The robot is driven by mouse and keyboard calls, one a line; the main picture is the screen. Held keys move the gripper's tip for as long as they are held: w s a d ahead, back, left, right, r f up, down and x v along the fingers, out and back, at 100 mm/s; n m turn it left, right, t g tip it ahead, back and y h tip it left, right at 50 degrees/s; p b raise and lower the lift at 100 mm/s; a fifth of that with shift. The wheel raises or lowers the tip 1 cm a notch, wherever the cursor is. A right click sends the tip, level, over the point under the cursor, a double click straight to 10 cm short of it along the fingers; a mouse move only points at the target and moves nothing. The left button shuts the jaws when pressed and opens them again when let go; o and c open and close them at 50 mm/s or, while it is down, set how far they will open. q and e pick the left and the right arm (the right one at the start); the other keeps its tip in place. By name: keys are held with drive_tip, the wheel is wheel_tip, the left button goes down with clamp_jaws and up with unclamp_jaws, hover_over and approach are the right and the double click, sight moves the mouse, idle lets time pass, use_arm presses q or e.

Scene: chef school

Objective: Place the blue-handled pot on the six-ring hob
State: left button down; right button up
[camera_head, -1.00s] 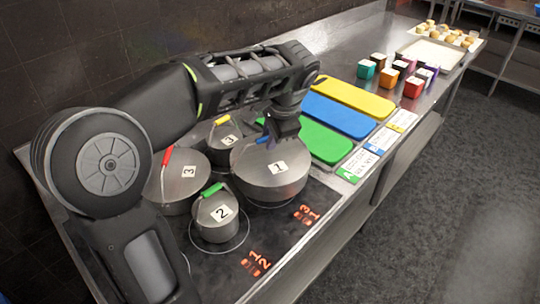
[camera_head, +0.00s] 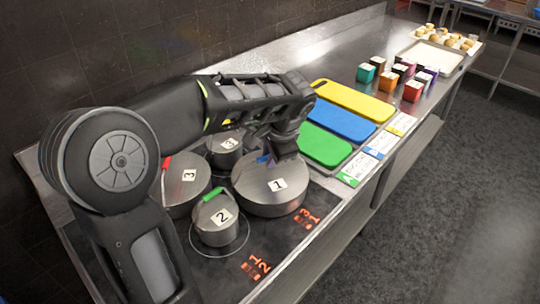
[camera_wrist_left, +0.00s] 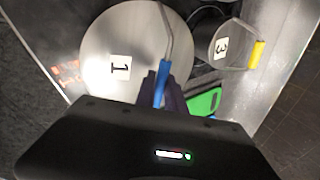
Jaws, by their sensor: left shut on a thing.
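The blue-handled pot (camera_head: 268,200), a wide steel pot with a lid marked 1, is over the front right part of the dark hob (camera_head: 203,268). It looks upright. I cannot tell whether its base touches the surface. My left gripper (camera_head: 270,155) is above the pot's far right side, shut on its blue handle, which is partly hidden in the head view. In the left wrist view the lid (camera_wrist_left: 105,50) fills the upper middle, and the blue handle (camera_wrist_left: 161,80) runs between the dark fingers (camera_wrist_left: 163,92). My right gripper is out of view.
A red-handled pot (camera_head: 187,187), a green-handled pot (camera_head: 215,225) and a pot marked 3 (camera_wrist_left: 222,48) with a yellow handle stand close by on the hob. Green (camera_head: 325,145), blue (camera_head: 340,117) and yellow (camera_head: 355,98) boards lie to the right.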

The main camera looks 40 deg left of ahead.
use_arm(q)
drive_tip(key=c, duration=1.8)
unclamp_jaws()
drive_tip(key=shift+f, duration=0.15)
drive_tip(key=shift+c, duration=0.2)
drive_tip(key=o, duration=0.4)
drive_tip(key=shift+o, duration=0.2)
drive_tip(key=shift+r, duration=0.25)
drive_tip(key=v, duration=1.1)
drive_tip(key=shift+d+r, duration=0.2)
drive_tip(key=shift+r, duration=0.15)
